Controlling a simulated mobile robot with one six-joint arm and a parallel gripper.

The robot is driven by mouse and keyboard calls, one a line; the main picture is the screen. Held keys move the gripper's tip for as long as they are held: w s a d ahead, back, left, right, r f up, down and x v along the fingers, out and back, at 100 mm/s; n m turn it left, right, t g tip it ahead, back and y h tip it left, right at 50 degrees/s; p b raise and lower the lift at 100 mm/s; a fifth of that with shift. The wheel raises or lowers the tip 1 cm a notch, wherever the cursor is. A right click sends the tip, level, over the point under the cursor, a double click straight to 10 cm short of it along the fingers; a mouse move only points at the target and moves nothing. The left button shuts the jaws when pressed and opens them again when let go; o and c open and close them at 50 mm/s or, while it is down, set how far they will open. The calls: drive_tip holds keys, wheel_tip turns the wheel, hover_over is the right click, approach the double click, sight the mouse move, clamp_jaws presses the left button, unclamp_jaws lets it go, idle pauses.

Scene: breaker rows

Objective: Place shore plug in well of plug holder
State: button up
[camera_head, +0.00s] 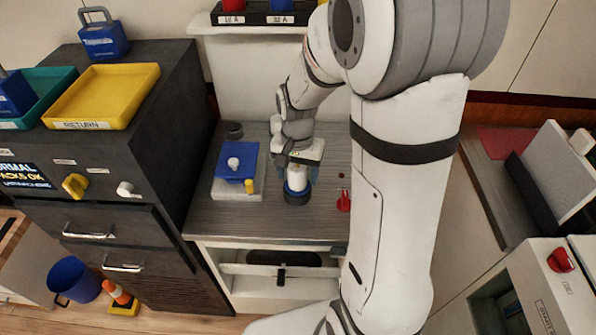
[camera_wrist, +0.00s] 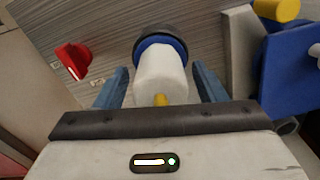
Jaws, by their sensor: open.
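The white shore plug (camera_head: 297,174) stands upright on the grey counter, its lower end at a round dark-blue collar or base (camera_head: 296,195). The wrist view shows the plug's white body (camera_wrist: 160,72) with a yellow tip facing my camera. My gripper (camera_wrist: 161,69) is open, with one blue finger on each side of the white body and visible gaps. In the head view my gripper (camera_head: 298,178) is over the plug and partly hides it. I cannot tell whether the blue base is the plug holder's well or part of the plug.
A blue box on a pale plate (camera_head: 222,187) stands left of the plug. A dark round cup (camera_head: 235,130) is behind it. A red switch (camera_head: 344,201) is close on the right. A dark cabinet with a yellow tray (camera_head: 102,94) rises at left.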

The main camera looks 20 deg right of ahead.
wheel_tip(320, 180, up, 11)
drive_tip(key=shift+r, duration=0.5)
drive_tip(key=s+n+t, duration=0.2)
drive_tip(key=s+n, duration=0.4)
drive_tip(key=s, duration=0.8)
drive_tip(key=shift+r+t, duration=0.3)
drive_tip(key=shift+t, duration=0.1)
drive_tip(key=shift+s+d, duration=0.15)
